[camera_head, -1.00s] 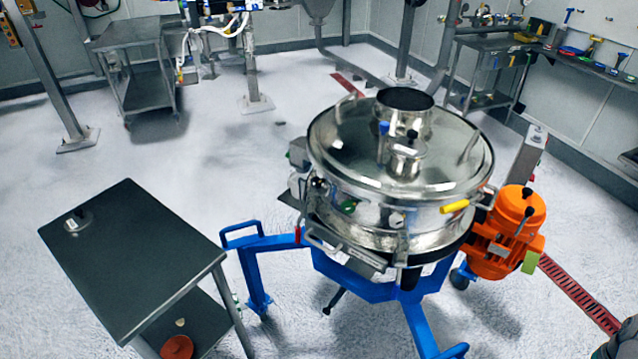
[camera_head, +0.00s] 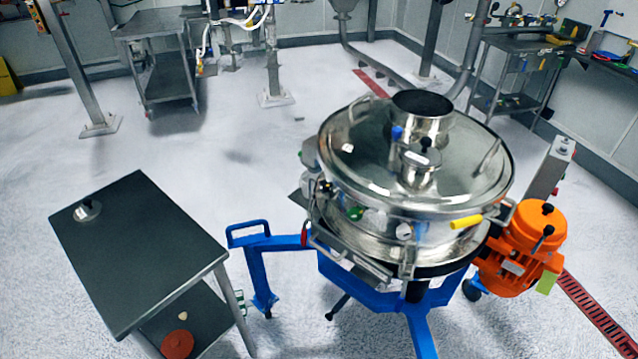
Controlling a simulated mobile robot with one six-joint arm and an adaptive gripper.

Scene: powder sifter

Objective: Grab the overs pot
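A powder sifter (camera_head: 400,205) with a round shiny steel body stands on a blue wheeled frame (camera_head: 345,285). An open steel inlet collar (camera_head: 422,120) rises from its lid. In front of the collar is a small steel pot-like part (camera_head: 419,170) with a black knob. I cannot tell which of these, if either, is the overs pot. My gripper is not in view.
An orange motor (camera_head: 518,250) juts out at the sifter's right. A red round object (camera_head: 177,344) lies on the table's lower shelf. A red floor grating (camera_head: 600,310) runs at the right. Open floor lies behind the table.

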